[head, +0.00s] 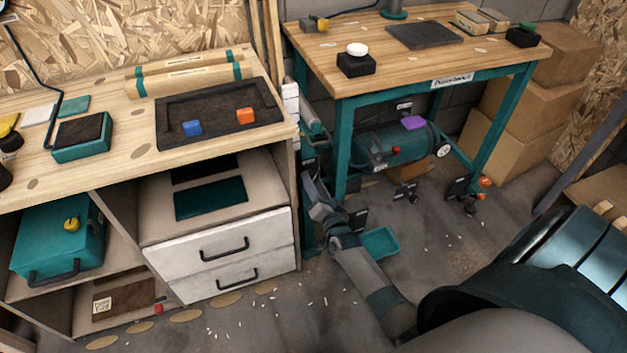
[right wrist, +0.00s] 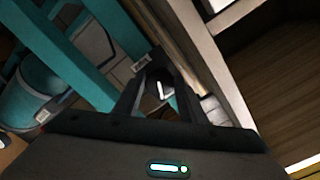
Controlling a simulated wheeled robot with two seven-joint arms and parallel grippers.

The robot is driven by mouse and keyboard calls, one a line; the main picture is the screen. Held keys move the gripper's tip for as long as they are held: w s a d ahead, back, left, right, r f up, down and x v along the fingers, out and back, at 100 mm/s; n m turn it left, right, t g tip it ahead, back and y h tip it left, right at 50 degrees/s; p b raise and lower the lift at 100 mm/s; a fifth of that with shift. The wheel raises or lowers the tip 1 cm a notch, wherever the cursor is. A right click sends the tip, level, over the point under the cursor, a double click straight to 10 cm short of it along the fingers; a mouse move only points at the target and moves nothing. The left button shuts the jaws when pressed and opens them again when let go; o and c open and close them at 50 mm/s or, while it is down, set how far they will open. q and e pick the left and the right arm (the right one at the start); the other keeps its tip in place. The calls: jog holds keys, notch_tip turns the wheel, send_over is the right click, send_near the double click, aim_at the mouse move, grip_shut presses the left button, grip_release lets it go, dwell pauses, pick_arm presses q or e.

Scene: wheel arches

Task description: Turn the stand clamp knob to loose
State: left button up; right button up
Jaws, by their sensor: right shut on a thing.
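My right arm reaches to the gap between the wooden bench and the teal table, and its gripper (head: 309,152) is low beside the bench's right end. In the right wrist view the gripper (right wrist: 161,92) is shut on a small dark part, which I take for the stand clamp knob (right wrist: 158,75); a short white mark shows on it. In the head view the gripper and arm hide the knob, so its turned position cannot be told there. The stand behind it is mostly hidden. My left gripper is not in view.
The teal table (head: 345,101) stands close to the right of the gripper, with a teal tank (head: 393,147) under it. The bench's white drawers (head: 222,240) are on the left. A teal tray (head: 380,242) lies on the floor beside my arm. Cardboard boxes (head: 545,92) stand at the right.

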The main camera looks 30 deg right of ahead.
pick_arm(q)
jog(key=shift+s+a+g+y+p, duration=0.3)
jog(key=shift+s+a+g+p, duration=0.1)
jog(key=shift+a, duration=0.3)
pick_arm(e)
jog(key=shift+f+n, duration=0.1)
jog(key=shift+n, duration=1.3)
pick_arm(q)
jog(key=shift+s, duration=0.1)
pick_arm(e)
jog(key=o, duration=1)
jog(key=shift+s, duration=0.15)
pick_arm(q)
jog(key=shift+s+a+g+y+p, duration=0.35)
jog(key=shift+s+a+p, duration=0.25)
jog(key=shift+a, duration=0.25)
pick_arm(e)
jog(key=v, duration=1.7)
jog(key=shift+a, duration=0.15)
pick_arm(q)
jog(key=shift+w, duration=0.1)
